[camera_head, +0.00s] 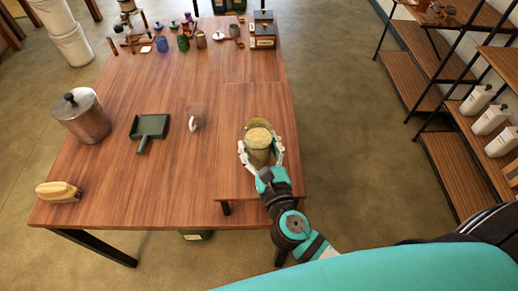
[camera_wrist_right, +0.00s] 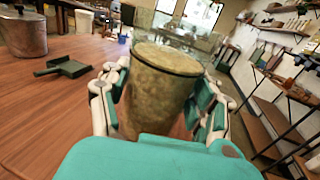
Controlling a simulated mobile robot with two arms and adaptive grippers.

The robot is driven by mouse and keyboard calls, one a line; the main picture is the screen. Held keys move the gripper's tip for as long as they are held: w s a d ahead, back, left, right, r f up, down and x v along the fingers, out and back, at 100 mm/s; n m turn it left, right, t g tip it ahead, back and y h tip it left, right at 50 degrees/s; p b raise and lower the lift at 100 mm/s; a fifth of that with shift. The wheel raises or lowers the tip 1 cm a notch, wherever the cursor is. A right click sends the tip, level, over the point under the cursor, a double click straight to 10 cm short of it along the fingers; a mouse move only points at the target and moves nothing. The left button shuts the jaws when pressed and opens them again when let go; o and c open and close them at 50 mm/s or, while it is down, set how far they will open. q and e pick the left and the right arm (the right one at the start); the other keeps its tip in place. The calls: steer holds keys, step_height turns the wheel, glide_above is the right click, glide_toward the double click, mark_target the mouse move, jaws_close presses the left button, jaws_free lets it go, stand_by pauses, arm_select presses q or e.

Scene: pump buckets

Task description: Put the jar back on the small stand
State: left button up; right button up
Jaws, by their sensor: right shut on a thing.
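The jar (camera_head: 258,146) is glass, filled with a pale grainy material, and stands upright near the right edge of the table. My right gripper (camera_head: 261,158) has its fingers on both sides of it and is shut on it. The jar also fills the middle of the right wrist view (camera_wrist_right: 160,95), between the two fingers. The small stand (camera_head: 233,177) is a low wooden platform with dark legs, under and around the jar in the head view. I cannot tell whether the jar's base touches it. My left gripper is not in view.
On the wooden table (camera_head: 90,200) are a metal pot (camera_head: 82,117), a green dustpan (camera_head: 150,128), a glass mug (camera_head: 195,117) and a yellow-bristled brush (camera_head: 58,191). Several small items stand at the far end. Shelves (camera_head: 470,165) with white bottles stand at the right.

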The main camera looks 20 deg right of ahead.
steer(key=shift+f, duration=1.1)
steer(key=o, duration=1.7)
steer(key=shift+s, duration=0.1)
steer(key=shift+c, duration=0.2)
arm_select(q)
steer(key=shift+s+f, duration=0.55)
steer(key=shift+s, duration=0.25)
